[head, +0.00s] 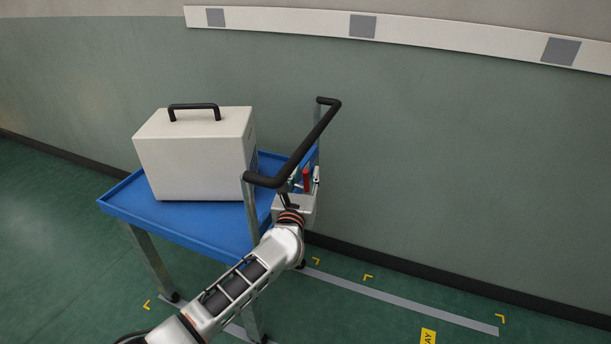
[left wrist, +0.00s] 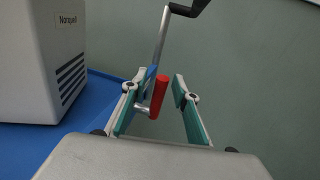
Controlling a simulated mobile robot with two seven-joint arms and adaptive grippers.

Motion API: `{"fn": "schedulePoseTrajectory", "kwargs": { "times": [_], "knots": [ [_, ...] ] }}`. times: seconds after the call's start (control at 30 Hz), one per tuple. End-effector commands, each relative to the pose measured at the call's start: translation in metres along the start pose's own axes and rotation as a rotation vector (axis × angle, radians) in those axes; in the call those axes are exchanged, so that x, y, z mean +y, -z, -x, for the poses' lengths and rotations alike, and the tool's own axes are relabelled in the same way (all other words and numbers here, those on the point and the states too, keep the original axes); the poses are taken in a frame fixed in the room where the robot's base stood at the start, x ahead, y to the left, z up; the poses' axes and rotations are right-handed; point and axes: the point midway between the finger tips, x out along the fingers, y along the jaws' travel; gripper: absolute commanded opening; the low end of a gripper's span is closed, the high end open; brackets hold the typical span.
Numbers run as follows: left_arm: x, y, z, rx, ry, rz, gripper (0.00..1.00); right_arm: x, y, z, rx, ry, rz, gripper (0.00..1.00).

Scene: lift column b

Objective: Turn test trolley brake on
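The test trolley has a blue tray (head: 185,222) and a black push handle (head: 318,135) on upright posts. A red brake lever (head: 306,180) stands up at the handle end, below the bar. My left gripper (head: 304,178) is at this lever. In the left wrist view the gripper (left wrist: 166,88) is open, with its teal-padded fingers apart. The red lever (left wrist: 158,97) shows between the fingers, closer to the left finger, with a gap to the right one. I cannot tell if it touches the left finger. The right gripper is not in view.
A white case (head: 195,155) with a black carry handle stands on the tray; it also shows in the left wrist view (left wrist: 28,60). The green wall (head: 450,170) is behind the trolley. Grey floor tape (head: 400,303) and yellow marks lie on open floor at the right.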

Motion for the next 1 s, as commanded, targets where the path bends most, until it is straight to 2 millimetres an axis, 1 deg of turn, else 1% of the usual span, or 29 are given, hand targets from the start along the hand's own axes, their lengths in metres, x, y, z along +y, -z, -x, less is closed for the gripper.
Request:
{"fn": "schedulePoseTrajectory", "kwargs": {
  "times": [0.27, 0.43, 0.57, 0.8, 1.0],
  "knots": [
    [0.0, 0.002, 0.001, 0.002, 0.001, 0.0, 0.29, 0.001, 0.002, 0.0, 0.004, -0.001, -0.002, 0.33],
    [-0.001, 0.003, 0.013, 0.003, 0.001, 0.001, 0.29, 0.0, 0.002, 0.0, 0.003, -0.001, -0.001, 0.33],
    [0.0, 0.003, 0.032, 0.004, 0.001, 0.003, 0.29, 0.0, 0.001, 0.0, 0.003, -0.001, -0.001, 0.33],
    [0.0, 0.003, 0.079, 0.003, 0.002, 0.003, 0.29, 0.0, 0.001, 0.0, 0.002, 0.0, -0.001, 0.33],
    [0.0, 0.002, 0.108, 0.002, 0.001, 0.001, 0.29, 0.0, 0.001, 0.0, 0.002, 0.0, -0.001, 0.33]
  ]
}}
